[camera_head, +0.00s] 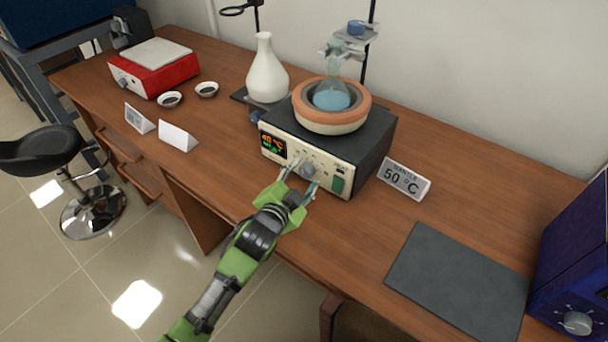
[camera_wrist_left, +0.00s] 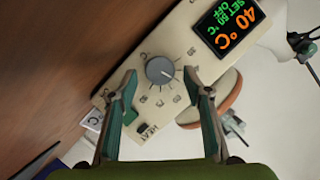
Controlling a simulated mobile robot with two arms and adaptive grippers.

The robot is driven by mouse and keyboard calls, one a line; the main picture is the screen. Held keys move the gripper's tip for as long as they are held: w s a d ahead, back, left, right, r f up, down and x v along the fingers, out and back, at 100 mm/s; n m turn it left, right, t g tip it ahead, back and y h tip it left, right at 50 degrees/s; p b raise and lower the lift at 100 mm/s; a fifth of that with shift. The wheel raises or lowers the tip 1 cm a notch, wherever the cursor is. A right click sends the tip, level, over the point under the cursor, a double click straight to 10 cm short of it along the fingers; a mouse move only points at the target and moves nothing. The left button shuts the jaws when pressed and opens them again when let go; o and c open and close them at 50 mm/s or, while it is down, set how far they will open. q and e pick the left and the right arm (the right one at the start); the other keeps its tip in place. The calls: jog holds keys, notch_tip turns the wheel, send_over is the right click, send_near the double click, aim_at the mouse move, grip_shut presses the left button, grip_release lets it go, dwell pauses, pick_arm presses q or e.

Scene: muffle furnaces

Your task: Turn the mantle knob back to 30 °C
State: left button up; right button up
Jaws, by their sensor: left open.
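The heating mantle (camera_head: 375,135) is a dark box with a cream front panel and an orange-rimmed bowl holding a flask of blue liquid. Its grey knob (camera_head: 307,171) is on the front panel; it also shows in the left wrist view (camera_wrist_left: 160,70). The display (camera_head: 272,145) reads 40 °C in orange, with smaller green text below that seems to read SET 50 °C, OFF. My left gripper (camera_head: 302,178) is open in front of the panel. In the left wrist view its fingers (camera_wrist_left: 160,76) stand on either side of the knob, with gaps visible. My right gripper is out of view.
A white flask (camera_head: 267,70) stands behind left, a red hotplate stirrer (camera_head: 153,72) farther left. A grey mat (camera_head: 458,282) and blue furnace (camera_head: 575,265) are at right.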

pick_arm(q)
jog(key=shift+w+d+f, duration=0.15)
jog(key=shift+w, duration=0.35)
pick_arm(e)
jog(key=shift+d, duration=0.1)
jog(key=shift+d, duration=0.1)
pick_arm(q)
jog(key=c, duration=1.1)
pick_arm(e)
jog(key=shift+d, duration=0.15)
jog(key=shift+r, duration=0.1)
